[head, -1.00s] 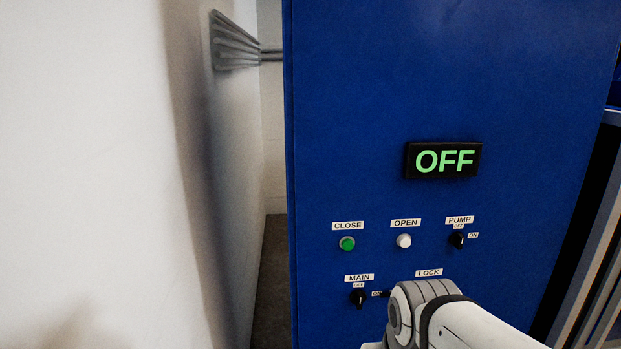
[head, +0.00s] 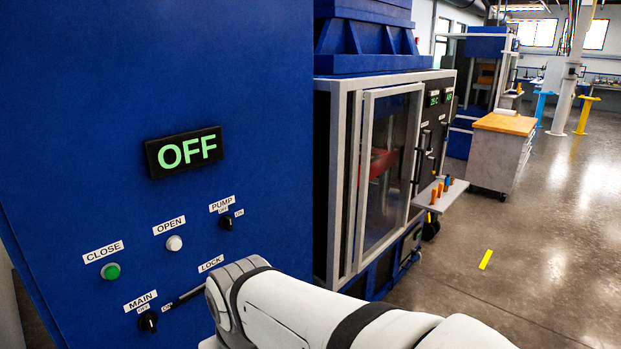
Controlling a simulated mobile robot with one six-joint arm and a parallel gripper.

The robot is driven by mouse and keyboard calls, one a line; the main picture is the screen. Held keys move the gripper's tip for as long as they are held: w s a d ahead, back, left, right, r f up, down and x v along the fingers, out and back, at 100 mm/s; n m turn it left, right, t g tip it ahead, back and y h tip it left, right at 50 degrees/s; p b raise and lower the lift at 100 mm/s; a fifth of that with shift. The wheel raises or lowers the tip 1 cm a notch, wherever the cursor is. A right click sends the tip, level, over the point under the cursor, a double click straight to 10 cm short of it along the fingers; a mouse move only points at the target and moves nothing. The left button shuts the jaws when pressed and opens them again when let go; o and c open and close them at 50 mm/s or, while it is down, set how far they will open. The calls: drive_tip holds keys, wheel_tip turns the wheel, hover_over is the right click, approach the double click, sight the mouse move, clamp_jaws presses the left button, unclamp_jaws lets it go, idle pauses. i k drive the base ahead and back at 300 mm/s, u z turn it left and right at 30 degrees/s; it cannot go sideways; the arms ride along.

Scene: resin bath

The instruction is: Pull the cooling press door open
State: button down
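A press with a pale frame stands right of the blue cabinet, and its glazed door (head: 387,170) has a light metal frame. I cannot tell whether this door is fully shut or slightly ajar. A red part shows dimly through the pane. A dark vertical handle (head: 422,155) is on the dark panel to the right of the door. My arm reaches in from the lower right, in front of the blue cabinet, well short of the door in the picture. My gripper itself does not show; the arm's links hide that area.
The blue cabinet (head: 90,110) fills the left, with a green OFF display (head: 184,152), buttons and switches. A dark rod (head: 188,296) lies near the LOCK label. A small shelf (head: 440,194) with orange and blue pieces juts out right of the press. Open floor lies right.

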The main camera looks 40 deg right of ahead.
sight(360, 265)
drive_tip(key=z, duration=2.2)
drive_tip(key=i, duration=2.85)
drive_tip(key=u, duration=0.35)
